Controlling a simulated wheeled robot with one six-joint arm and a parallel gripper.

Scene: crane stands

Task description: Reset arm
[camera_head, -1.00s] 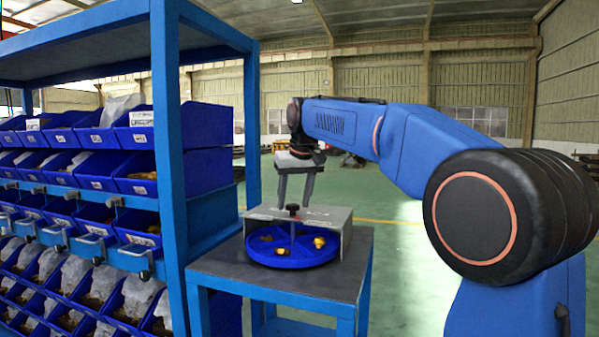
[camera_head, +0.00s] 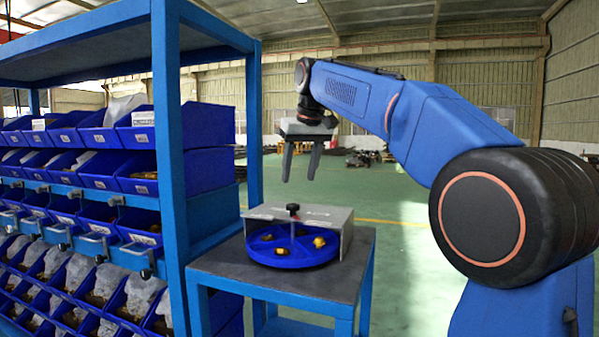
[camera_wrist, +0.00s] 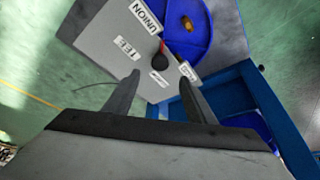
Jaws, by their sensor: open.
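My gripper (camera_head: 300,178) is open and empty. It hangs with its fingers pointing down, clear above the small table with the blue round tray. In the wrist view my gripper (camera_wrist: 162,95) shows its two dark fingers apart with nothing between them. The blue round tray (camera_head: 270,262) has several compartments, some holding small brass-coloured fittings (camera_head: 319,242). In the wrist view the box top (camera_wrist: 95,42) bears labels reading UNION and TEE.
A blue shelf rack (camera_head: 168,130) with rows of blue bins (camera_head: 95,168) stands at the left, close to the small table (camera_head: 225,268). Green floor (camera_head: 400,205) lies open behind and to the right.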

